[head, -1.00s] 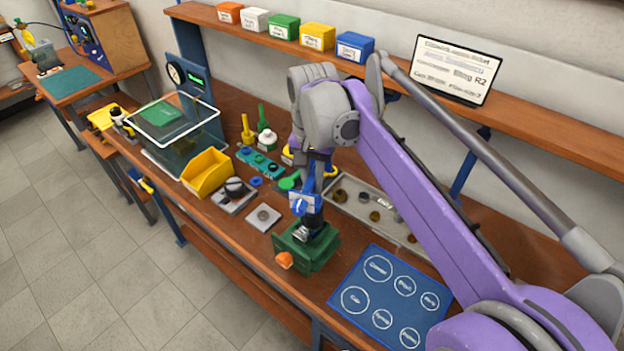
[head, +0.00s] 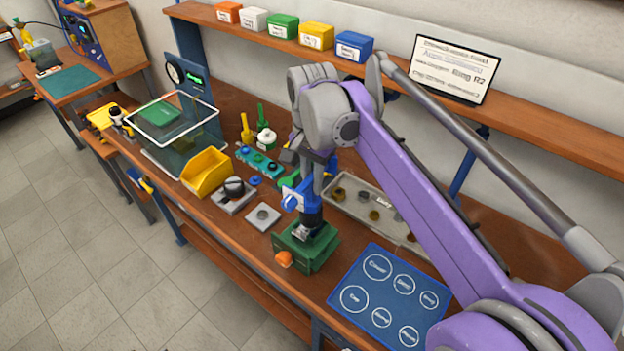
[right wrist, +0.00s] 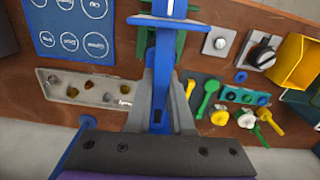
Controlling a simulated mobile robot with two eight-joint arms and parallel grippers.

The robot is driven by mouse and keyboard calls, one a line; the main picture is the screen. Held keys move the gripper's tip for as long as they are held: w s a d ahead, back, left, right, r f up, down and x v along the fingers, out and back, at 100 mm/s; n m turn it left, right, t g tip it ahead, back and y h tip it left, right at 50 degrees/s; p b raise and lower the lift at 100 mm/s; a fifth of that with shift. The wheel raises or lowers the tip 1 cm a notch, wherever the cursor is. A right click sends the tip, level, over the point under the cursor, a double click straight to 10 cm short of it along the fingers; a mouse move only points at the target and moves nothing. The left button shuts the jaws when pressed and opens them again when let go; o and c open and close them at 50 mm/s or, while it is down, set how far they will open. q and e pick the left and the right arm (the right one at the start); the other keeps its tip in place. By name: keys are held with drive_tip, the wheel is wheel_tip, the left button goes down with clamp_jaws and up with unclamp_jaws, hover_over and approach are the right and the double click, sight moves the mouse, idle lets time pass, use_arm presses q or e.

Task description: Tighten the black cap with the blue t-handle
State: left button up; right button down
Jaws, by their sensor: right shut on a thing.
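My right gripper (head: 308,178) is shut on the blue t-handle (head: 298,196), directly above the green vise (head: 304,252). In the right wrist view, the t-handle (right wrist: 165,22) stands out between the two grey fingers (right wrist: 160,75), with its crossbar near the top edge. A dark piece that looks like the black cap (head: 312,218) sits under the handle, above a silvery part in the vise. The handle and my gripper partly hide it, so I cannot tell how the handle meets the cap. My left gripper is not in view.
A blue mat with white circles (head: 389,300) lies right of the vise. A grey tray with small parts (head: 369,205) lies behind it. A square grey plate (head: 263,217), a grey block with a black knob (head: 234,190) and a yellow bin (head: 207,173) stand to the left.

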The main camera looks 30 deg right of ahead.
drive_tip(key=shift+m, duration=0.8)
drive_tip(key=shift+m, duration=0.8)
drive_tip(key=shift+s, duration=0.1)
drive_tip(key=shift+m, duration=0.8)
drive_tip(key=shift+m, duration=0.5)
